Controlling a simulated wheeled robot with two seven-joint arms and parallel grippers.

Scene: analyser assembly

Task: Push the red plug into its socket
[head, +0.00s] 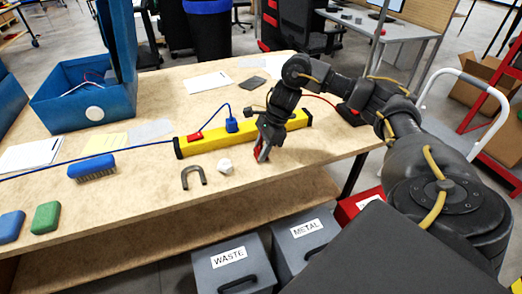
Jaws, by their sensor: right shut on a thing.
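The yellow power strip (215,141) lies slantwise across the table, with a red switch (195,136) on it. A blue plug (231,123) sits upright on the strip, with a blue cable. My right gripper (262,153) points down just in front of the strip and is shut on the red plug (259,154), which shows only as a small red patch between the fingers. A red cable (321,98) shows behind my right wrist. The socket for the red plug cannot be made out; my right arm covers part of the strip. My left gripper is not in view.
A grey horseshoe-shaped piece (193,178) and a whitish lump (225,166) lie left of my right gripper. A blue brush (92,167), a green block (46,217) and an open blue case (85,100) are further left. Waste (230,265) and metal (303,238) bins stand below the front edge.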

